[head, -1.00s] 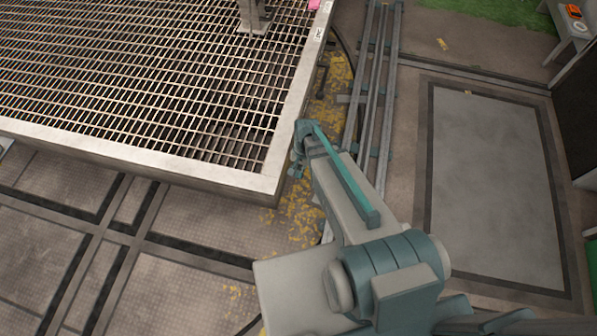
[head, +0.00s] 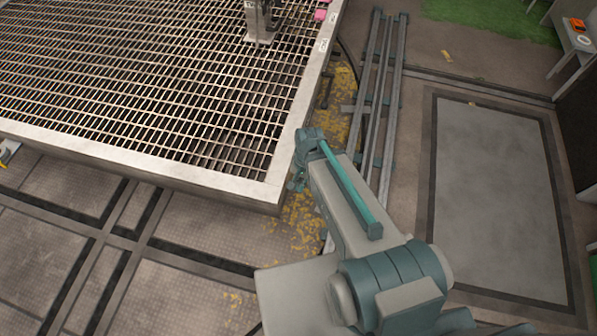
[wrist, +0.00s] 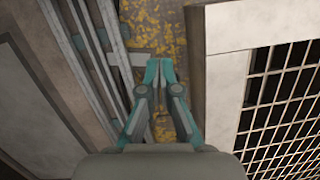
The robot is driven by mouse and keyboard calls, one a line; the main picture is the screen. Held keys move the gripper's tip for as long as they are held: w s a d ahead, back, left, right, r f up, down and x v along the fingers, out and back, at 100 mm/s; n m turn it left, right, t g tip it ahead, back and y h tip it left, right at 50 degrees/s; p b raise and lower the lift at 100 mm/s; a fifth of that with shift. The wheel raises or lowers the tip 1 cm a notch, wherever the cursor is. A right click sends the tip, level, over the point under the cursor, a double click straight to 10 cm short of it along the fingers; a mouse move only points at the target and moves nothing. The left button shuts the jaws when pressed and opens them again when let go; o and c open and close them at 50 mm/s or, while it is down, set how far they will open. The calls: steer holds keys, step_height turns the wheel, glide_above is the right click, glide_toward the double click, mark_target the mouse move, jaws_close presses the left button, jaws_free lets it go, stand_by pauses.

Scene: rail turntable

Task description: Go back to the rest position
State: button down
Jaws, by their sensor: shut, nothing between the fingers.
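My gripper (wrist: 160,72) shows in the wrist view with its two teal fingertips together and nothing between them. It points down over the yellow-stained floor strip between the rails and the edge of the grated table. In the head view my arm reaches from the bottom right up to the table's near right corner. The gripper end (head: 297,180) there is small and partly hidden by my wrist, just beside that corner.
The large grated table (head: 265,192) fills the upper left, its pale rim close to my wrist. Metal rails (head: 377,120) run along its right side. A grey floor plate (head: 495,190) lies clear further right. A metal fixture (head: 260,22) and a pink object (head: 321,15) are on the grating.

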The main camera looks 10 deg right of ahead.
steer(key=s+d+f+n+g+h, duration=0.1)
steer(key=s+d+f+n+g, duration=0.2)
steer(key=s+f, duration=0.6)
steer(key=s+d+f+n+g+h, duration=0.15)
steer(key=s+f+n, duration=0.3)
steer(key=s, duration=0.85)
step_height(320, 180, up, 12)
steer(key=s+p, duration=0.1)
steer(key=p, duration=1.2)
steer(key=shift+d+g+y, duration=0.15)
steer(key=shift+g+y, duration=0.3)
